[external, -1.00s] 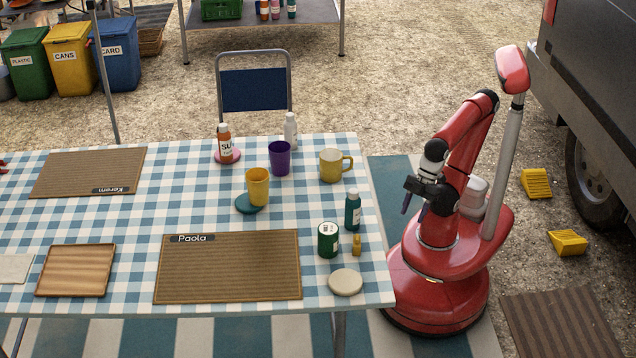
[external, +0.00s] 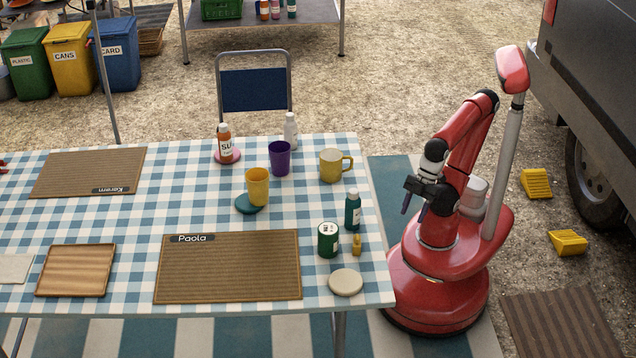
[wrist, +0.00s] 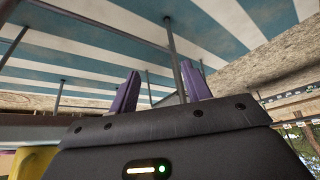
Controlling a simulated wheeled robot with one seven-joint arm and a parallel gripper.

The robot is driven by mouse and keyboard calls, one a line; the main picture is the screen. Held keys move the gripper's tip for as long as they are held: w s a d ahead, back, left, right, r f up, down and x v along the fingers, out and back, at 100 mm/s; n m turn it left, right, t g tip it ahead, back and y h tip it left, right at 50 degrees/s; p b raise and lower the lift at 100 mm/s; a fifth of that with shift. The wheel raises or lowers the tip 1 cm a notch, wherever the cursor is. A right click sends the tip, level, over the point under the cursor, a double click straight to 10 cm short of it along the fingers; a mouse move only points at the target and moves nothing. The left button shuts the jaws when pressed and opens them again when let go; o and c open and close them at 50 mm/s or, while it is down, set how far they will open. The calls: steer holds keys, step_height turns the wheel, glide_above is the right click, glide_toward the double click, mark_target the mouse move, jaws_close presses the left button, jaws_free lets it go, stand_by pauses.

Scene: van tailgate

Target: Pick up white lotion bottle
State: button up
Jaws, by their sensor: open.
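The white lotion bottle (external: 290,131) stands upright near the far edge of the checked table (external: 80,215), behind the purple cup (external: 279,158). My gripper (external: 415,205) is open and empty, pointing down beside the table's right edge, well to the right of and nearer than the bottle. In the wrist view the two purple fingers of my gripper (wrist: 157,92) stand apart with nothing between them. The bottle does not show in the wrist view.
Around the bottle are an orange sunscreen bottle (external: 225,146) and a yellow mug (external: 331,165). A yellow cup (external: 257,187), teal bottle (external: 352,210) and green can (external: 328,239) stand nearer. A folding chair (external: 254,90) is behind the table. A van (external: 600,90) is at the right.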

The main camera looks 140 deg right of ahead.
steer(key=o, duration=0.4)
